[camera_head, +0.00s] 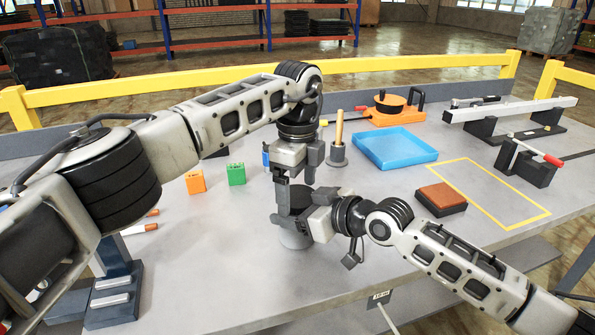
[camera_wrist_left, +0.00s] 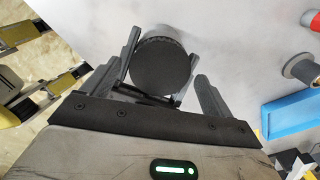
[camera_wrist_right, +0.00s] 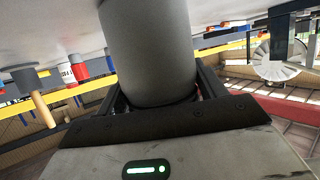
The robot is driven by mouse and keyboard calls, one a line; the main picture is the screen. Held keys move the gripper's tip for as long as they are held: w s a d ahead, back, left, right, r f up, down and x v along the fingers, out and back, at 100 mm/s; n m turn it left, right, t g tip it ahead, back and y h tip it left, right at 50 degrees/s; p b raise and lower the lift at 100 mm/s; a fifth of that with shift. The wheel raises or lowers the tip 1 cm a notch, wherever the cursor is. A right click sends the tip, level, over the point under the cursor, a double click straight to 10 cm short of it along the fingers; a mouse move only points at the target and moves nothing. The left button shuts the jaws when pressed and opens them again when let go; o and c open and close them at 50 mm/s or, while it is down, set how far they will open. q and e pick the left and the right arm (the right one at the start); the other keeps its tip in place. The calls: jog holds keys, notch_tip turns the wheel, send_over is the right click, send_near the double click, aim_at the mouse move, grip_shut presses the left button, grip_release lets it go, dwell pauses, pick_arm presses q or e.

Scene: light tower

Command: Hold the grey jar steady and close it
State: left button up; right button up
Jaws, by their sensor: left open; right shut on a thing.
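The grey jar (camera_head: 295,239) stands upright on the table, its upper part hidden behind my grippers. In the right wrist view the jar (camera_wrist_right: 150,50) fills the space between the fingers of my right gripper (camera_wrist_right: 155,95). That gripper is shut on the jar's side, and it also shows in the head view (camera_head: 303,222). My left gripper (camera_head: 292,200) points straight down over the jar. In the left wrist view a dark round lid (camera_wrist_left: 161,66) with a ridged edge lies between the open left fingers (camera_wrist_left: 165,75). How tightly the lid sits on the jar cannot be seen.
A blue tray (camera_head: 395,149), an orange device (camera_head: 390,110) and a grey post with a wooden rod (camera_head: 338,152) stand behind. A brown-topped block (camera_head: 441,199) lies right, beside a yellow outline. Orange (camera_head: 195,181) and green (camera_head: 236,174) blocks stand left.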

pick_arm(q)
jog(key=shift+f, duration=0.15)
jog(key=c, duration=1)
jog(key=m, duration=0.3)
jog(key=o, duration=1.1)
jog(key=shift+c, duration=0.2)
jog(key=shift+r, duration=2.3)
